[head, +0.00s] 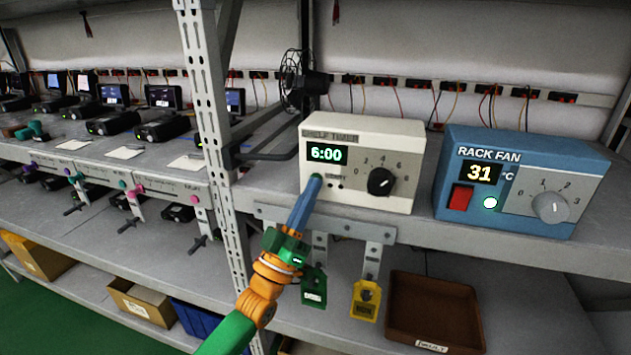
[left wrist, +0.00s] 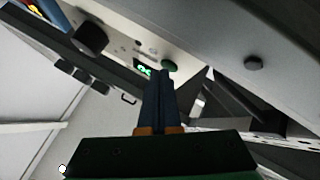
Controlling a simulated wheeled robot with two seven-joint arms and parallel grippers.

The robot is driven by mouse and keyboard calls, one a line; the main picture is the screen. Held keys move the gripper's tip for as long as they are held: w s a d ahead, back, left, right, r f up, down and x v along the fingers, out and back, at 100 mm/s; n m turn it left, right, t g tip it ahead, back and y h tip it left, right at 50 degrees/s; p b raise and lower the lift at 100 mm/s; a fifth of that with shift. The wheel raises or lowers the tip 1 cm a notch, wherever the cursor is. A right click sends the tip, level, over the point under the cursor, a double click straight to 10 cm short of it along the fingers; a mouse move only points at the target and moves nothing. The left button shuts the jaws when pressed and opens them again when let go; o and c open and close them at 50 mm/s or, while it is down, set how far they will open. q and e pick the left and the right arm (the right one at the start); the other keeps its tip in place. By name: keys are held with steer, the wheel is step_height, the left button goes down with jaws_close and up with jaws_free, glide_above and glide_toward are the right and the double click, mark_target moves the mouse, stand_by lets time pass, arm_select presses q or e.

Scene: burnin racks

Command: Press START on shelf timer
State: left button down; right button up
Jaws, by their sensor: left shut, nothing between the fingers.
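The shelf timer (head: 400,143) is a cream box on the shelf. Its display (head: 327,154) reads 6:00, and a black dial (head: 380,181) sits on its right half. My left gripper (head: 316,182) is shut and empty, its blue fingers pointing up at the lower left of the timer's front. In the head view the fingertips cover most of the button spot. In the left wrist view a round green button (left wrist: 169,65) shows just beyond the shut fingertips (left wrist: 159,76). I cannot tell whether they touch it. My right gripper is not in view.
A blue rack fan box (head: 560,165) reading 31 stands right of the timer. A metal rack post (head: 205,100) and a small black fan (head: 298,80) are to the left.

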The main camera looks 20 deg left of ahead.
arm_select(q)
steer(key=shift+w, duration=0.1)
stand_by(0.4)
steer(key=shift+s+p, duration=0.6)
steer(key=shift+s, duration=0.2)
steer(key=s+p, duration=0.3)
steer(key=s, duration=0.2)
steer(key=shift+a, duration=0.1)
stand_by(0.3)
